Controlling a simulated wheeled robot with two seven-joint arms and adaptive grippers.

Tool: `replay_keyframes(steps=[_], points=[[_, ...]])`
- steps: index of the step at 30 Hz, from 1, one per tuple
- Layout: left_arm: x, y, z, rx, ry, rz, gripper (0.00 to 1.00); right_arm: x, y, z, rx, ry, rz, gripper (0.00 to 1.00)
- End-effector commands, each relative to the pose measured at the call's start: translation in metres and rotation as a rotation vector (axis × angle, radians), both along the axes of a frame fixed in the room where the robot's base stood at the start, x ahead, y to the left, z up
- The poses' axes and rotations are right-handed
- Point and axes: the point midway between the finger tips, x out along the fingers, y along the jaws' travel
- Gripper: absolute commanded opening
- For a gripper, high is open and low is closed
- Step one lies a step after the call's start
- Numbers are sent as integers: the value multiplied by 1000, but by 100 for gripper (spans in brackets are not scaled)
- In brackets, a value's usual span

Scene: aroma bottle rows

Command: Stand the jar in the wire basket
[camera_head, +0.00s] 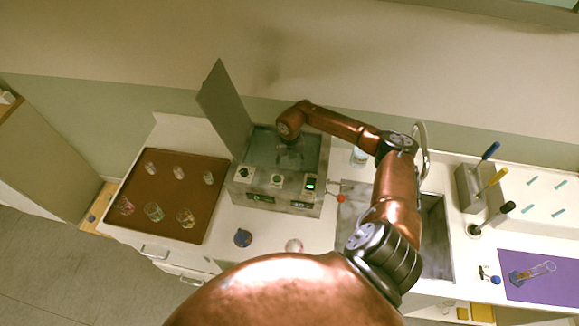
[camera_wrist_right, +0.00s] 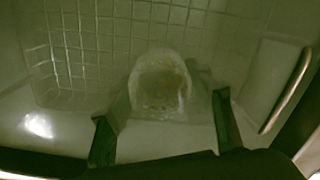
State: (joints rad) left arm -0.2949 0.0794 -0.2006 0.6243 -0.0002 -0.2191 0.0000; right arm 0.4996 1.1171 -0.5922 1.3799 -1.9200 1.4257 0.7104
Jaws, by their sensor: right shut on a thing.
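The wire basket (camera_wrist_right: 205,22) shows as a grid of wires in the right wrist view. It sits inside the open tank of a grey box-shaped machine (camera_head: 243,203). A clear glass jar (camera_wrist_right: 160,75) is between the fingers of my right gripper (camera_wrist_right: 161,106), which is shut on it. The jar is over or in the basket; I cannot tell if its base touches the wires. In the head view my right gripper (camera_head: 290,157) reaches down into the tank, and the jar is not clearly visible there. My left gripper is not in view.
The machine's raised lid (camera_head: 225,108) stands at its left. A brown mat (camera_head: 160,192) with several small glass jars lies farther left. A blue-topped item (camera_head: 243,238) and a small pale one (camera_head: 294,246) stand in front. A sink (camera_head: 433,235) is at the right.

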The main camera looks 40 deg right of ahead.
Motion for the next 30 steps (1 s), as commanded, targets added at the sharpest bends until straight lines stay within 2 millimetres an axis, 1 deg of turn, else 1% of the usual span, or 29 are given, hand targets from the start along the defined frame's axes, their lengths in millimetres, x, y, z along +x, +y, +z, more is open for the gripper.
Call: replay_keyframes(steps=[1,3,8,16,19,23,30], points=[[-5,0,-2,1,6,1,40,0,0,-1,0,0,0,49],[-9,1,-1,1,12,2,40,0,0,-1,0,0,-1,54],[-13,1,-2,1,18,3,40,0,0,-1,0,0,-1,65],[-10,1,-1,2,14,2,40,0,0,0,0,0,-1,66],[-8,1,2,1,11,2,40,0,0,5,0,0,-1,66],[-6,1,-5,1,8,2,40,1,-1,21,-1,-4,0,66],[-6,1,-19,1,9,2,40,1,-1,72,-3,-5,-1,66]])
